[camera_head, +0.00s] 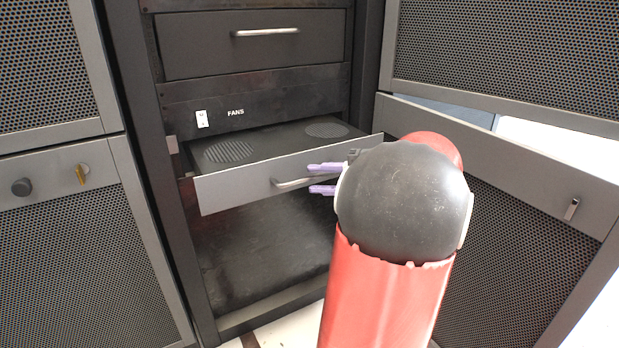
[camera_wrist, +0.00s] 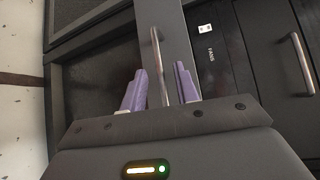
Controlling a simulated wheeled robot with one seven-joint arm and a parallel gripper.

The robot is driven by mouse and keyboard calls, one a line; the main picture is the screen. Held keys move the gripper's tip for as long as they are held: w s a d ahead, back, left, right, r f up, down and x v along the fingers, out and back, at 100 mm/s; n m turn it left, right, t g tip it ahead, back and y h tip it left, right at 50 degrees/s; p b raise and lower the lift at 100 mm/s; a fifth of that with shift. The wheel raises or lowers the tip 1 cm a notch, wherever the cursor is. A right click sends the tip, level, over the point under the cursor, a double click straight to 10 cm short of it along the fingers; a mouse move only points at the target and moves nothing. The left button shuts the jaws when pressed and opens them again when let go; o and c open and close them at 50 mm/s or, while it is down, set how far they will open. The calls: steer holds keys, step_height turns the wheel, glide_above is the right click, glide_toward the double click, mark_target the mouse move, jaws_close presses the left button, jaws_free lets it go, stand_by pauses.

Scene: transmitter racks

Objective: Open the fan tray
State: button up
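The fan tray (camera_head: 240,192) has a light grey front and a black top with two round grilles. It stands partly out of the rack, below the FANS label. Its bar handle (camera_head: 290,183) is on the front; the handle's right part is hidden by my gripper. My gripper (camera_head: 324,179) is at the handle with its purple fingers apart, one above and one below it. In the wrist view, the handle (camera_wrist: 157,62) runs between the two fingers (camera_wrist: 161,88), with a gap visible on both sides. My arm covers the tray front's right end.
A closed drawer (camera_head: 255,48) with a bar handle is above the tray. A small white switch (camera_head: 202,119) sits beside the FANS label. The space below the tray is empty. An open mesh door (camera_head: 510,230) stands at the right, close to my arm; another mesh door (camera_head: 80,255) is at the left.

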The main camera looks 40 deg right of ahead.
steer(key=shift+v, duration=2.4)
steer(key=shift+w, duration=0.1)
steer(key=w+a+n+g+p, duration=0.2)
steer(key=a+n+g+p, duration=0.45)
steer(key=a, duration=1.25)
steer(key=s+a+n+g+h+p, duration=0.2)
steer(key=s+a+n+h+p, duration=0.2)
steer(key=a, duration=0.7)
steer(key=shift+s+a+r+n+h, duration=0.3)
steer(key=shift+s+n+h, duration=1.05)
steer(key=shift+s+h, duration=0.75)
steer(key=shift+w, duration=0.2)
